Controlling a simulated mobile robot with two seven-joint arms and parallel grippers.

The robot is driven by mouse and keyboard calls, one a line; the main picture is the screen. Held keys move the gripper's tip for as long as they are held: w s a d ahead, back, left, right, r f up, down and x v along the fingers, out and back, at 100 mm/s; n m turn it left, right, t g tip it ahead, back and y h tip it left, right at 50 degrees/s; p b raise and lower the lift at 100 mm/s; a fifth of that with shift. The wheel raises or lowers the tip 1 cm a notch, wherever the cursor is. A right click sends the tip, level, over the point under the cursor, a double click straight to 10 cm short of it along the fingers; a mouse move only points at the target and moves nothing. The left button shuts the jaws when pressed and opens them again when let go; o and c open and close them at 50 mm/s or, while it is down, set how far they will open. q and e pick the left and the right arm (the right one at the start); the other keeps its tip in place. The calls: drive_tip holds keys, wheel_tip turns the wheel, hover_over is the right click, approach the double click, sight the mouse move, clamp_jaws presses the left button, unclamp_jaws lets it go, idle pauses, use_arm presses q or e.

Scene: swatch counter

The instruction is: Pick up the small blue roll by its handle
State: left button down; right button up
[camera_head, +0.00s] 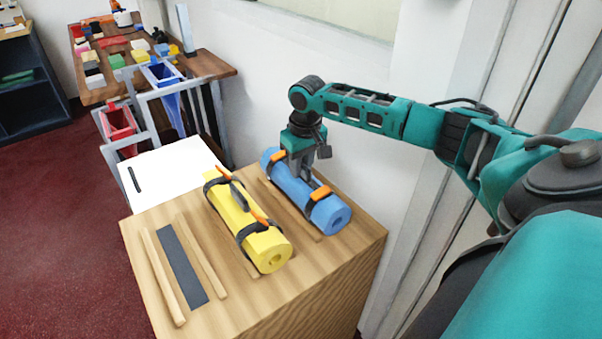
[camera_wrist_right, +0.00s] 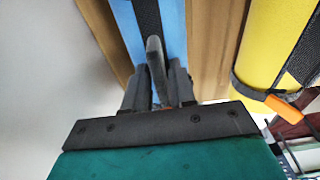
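The blue roll (camera_head: 330,212) lies on the wooden counter, with black straps and orange buckles. My right gripper (camera_head: 304,176) points down at the roll's middle from above. In the right wrist view, the blue roll (camera_wrist_right: 168,25) runs below the gripper (camera_wrist_right: 160,80). The roll's grey handle (camera_wrist_right: 155,50) stands between the two fingers. The fingers are close to it on both sides, but I cannot tell whether they press on it. The roll appears to rest on the counter. My left gripper is not in view.
A yellow roll (camera_head: 262,240) with a similar handle lies left of the blue one; it also shows in the right wrist view (camera_wrist_right: 270,45). Wooden strips (camera_head: 163,280) and a dark strip (camera_head: 183,265) lie further left. A wall stands behind the counter (camera_head: 235,305).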

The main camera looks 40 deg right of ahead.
clamp_jaws()
drive_tip(key=shift+r, duration=0.1)
idle(0.4)
